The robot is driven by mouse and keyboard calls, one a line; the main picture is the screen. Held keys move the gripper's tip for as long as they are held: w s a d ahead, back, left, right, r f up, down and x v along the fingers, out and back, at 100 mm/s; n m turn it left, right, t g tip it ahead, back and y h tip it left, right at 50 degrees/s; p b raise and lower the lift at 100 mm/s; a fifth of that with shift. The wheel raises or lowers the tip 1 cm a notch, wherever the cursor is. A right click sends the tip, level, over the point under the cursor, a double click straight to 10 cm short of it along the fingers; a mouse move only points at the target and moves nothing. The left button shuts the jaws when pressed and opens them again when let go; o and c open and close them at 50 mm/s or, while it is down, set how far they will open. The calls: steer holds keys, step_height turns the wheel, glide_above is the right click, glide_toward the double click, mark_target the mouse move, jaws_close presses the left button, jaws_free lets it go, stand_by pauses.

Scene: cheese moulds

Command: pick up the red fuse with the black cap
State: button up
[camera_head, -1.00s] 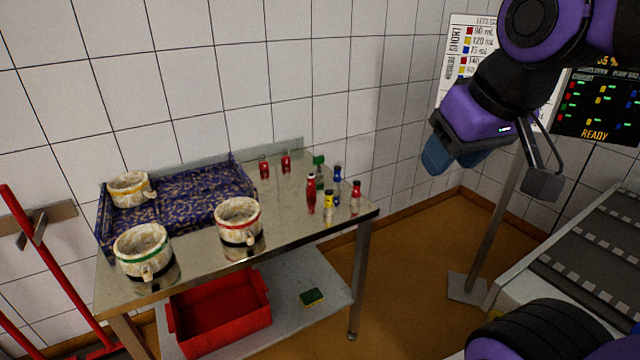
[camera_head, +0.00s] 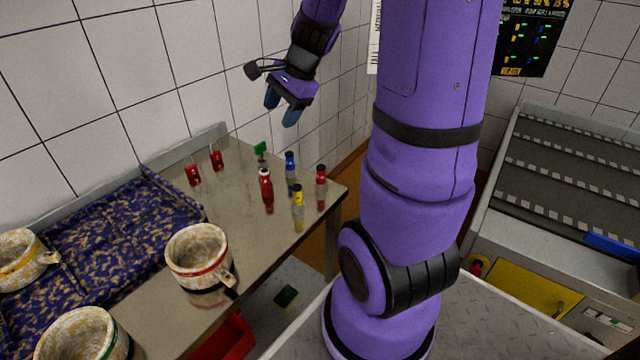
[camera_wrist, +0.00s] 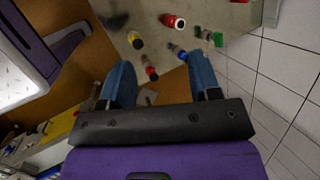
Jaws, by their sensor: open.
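The red fuse with the black cap (camera_head: 320,178) stands upright near the right end of the steel table. In the wrist view the same fuse (camera_wrist: 151,73) shows between the finger lines, nearer the left finger. My gripper (camera_head: 281,107) is open and empty, fingers pointing down, well above the table's far right part. Its two blue fingers (camera_wrist: 159,64) show spread apart in the wrist view. A red fuse with a white cap (camera_head: 266,186), a yellow fuse (camera_head: 298,197) and a blue fuse (camera_head: 290,162) stand close to the target.
A green piece (camera_head: 260,149) and two small red pieces (camera_head: 193,176) stand toward the table's back. The tiled wall (camera_head: 240,60) runs behind the table.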

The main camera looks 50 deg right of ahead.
steer(key=d+f+m, duration=0.7)
steer(key=d+f, duration=0.2)
steer(key=m+h, duration=0.1)
steer(key=m, duration=0.5)
glide_toward(324, 167)
steer(key=f, duration=0.1)
steer(key=shift+w+x, duration=0.2)
steer(key=shift+x, duration=5.45)
steer(key=shift+r, duration=0.1)
steer(key=c, duration=1)
